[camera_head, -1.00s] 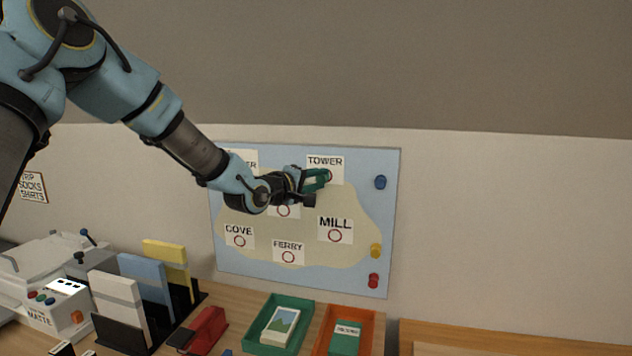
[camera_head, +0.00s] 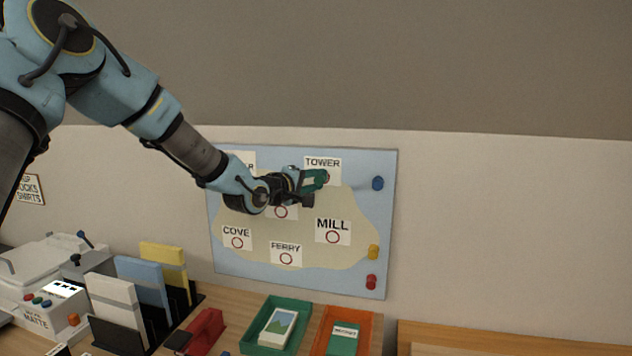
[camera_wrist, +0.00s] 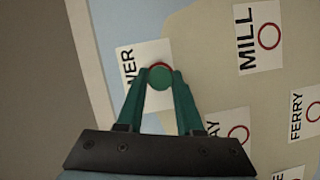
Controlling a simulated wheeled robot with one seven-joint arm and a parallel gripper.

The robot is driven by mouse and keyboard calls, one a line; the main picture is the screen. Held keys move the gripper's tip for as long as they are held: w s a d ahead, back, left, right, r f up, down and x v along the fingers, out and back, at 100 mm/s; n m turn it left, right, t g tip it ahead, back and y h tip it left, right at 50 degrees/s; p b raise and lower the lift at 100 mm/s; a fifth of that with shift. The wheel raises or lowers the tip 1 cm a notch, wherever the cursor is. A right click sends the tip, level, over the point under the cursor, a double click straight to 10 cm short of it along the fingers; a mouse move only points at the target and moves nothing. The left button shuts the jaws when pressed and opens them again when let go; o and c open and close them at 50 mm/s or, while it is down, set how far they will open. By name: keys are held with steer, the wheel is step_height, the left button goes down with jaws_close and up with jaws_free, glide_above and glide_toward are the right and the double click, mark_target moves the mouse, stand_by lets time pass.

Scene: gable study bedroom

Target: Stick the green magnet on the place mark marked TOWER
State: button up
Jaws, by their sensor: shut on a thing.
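The green magnet (camera_wrist: 161,77) is between the fingertips of my gripper (camera_wrist: 159,82) in the wrist view, and my gripper is shut on it. It covers most of the red ring on the TOWER card (camera_wrist: 131,63); whether it touches the board cannot be told. In the head view my gripper (camera_head: 318,180) is in front of the lower part of the TOWER card (camera_head: 322,163), and the magnet itself is hidden or too small to make out there.
The map board (camera_head: 295,277) also carries a MILL card (camera_head: 333,225), a COVE card (camera_head: 237,232) and a FERRY card (camera_head: 286,247). A blue magnet (camera_head: 378,183), yellow magnet (camera_head: 373,252) and red magnet (camera_head: 371,282) sit along its right edge. Trays and upright folders stand below.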

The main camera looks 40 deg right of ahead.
stand_by(0.4)
steer(key=o, duration=1.1)
steer(key=shift+s+a, duration=0.6)
steer(key=shift+a, duration=0.35)
steer(key=shift+s+a, duration=0.65)
steer(key=shift+a, duration=0.35)
steer(key=shift+s+a, duration=0.6)
steer(key=shift+a, duration=0.35)
